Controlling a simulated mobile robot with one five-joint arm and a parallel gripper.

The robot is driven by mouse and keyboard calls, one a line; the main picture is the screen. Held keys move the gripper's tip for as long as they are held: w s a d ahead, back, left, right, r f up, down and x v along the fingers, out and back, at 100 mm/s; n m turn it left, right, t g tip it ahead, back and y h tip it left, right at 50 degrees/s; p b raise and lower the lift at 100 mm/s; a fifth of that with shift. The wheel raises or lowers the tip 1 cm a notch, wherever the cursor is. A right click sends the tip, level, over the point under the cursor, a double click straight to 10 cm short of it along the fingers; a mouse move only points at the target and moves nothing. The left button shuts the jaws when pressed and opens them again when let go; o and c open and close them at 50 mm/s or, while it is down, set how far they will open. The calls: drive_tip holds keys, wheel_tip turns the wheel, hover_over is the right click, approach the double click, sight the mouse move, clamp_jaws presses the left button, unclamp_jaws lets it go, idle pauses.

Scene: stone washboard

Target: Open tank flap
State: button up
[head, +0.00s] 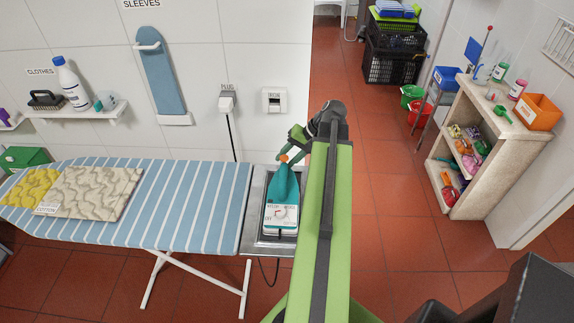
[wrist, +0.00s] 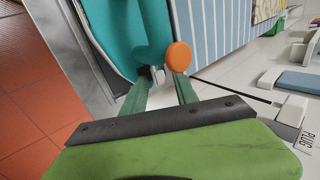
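A teal and white iron (head: 282,192) rests on the metal plate (head: 252,215) at the right end of the ironing board. An orange round tab (head: 283,158) shows at its far narrow end. I cannot make out a separate tank flap or whether it stands open. My gripper (head: 291,149) is just above that far end. In the wrist view the teal body (wrist: 110,35) fills the upper left, and the orange tab (wrist: 178,56) is by the right fingertip. My gripper (wrist: 163,80) has its two fingers apart. I cannot tell whether they touch the tab.
The striped ironing board (head: 190,195) extends left, with a folded patterned cloth (head: 95,190) and a yellow cloth (head: 30,188). The tiled wall behind holds a plug (head: 227,102) with a cord and a switch (head: 273,100). A stocked shelf unit (head: 495,150) stands right; the floor before it is clear.

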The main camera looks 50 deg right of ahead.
clamp_jaws()
drive_tip(key=shift+a+r, duration=0.1)
idle(0.4)
